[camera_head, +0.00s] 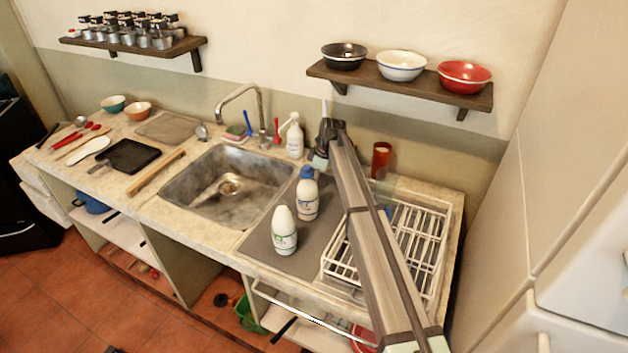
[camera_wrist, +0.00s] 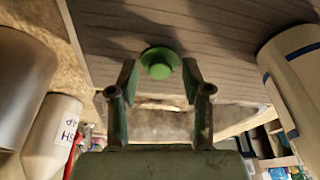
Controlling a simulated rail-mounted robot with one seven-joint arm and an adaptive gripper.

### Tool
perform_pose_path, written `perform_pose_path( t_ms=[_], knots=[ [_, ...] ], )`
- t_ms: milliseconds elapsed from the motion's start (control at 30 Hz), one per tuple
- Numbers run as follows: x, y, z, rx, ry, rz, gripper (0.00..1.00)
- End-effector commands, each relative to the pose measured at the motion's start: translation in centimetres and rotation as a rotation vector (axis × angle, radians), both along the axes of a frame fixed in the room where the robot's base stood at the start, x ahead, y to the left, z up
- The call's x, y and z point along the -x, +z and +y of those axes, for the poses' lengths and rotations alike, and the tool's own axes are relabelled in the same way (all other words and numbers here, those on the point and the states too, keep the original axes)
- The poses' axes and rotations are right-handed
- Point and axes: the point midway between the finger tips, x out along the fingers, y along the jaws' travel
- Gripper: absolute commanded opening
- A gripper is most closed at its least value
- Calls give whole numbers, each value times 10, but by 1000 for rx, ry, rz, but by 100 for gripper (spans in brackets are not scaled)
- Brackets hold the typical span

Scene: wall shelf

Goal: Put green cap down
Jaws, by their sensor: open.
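The green cap (camera_wrist: 158,63) is in the wrist view, on the grey ribbed mat (camera_wrist: 215,30). My gripper (camera_wrist: 159,80) is open, with one finger on each side of the cap and a visible gap to each. In the head view my gripper (camera_head: 320,155) is low behind the blue-capped bottle, partly hidden by my arm, and the cap is hidden there. A white bottle with a green-marked label (camera_head: 285,232) stands upright on the mat, with no green cap seen on it.
The blue-capped bottle (camera_head: 306,196) stands close to my gripper. A white pump bottle (camera_head: 295,138) stands behind the sink (camera_head: 215,180). A white dish rack (camera_head: 400,240) and a red cup (camera_head: 381,158) are to the right. A shelf with bowls (camera_head: 400,80) hangs above.

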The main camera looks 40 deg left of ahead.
Motion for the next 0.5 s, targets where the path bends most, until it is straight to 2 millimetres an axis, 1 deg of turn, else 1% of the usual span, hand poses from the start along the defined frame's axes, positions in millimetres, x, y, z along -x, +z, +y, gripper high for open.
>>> perform_pose_path(
  t_ms=[167,400,500],
  knots=[
    [-4,20,-6,-2,-2,-2,49],
    [-8,55,-14,-2,-2,-1,49],
    [-9,64,-16,-1,-1,0,49]
  ],
)
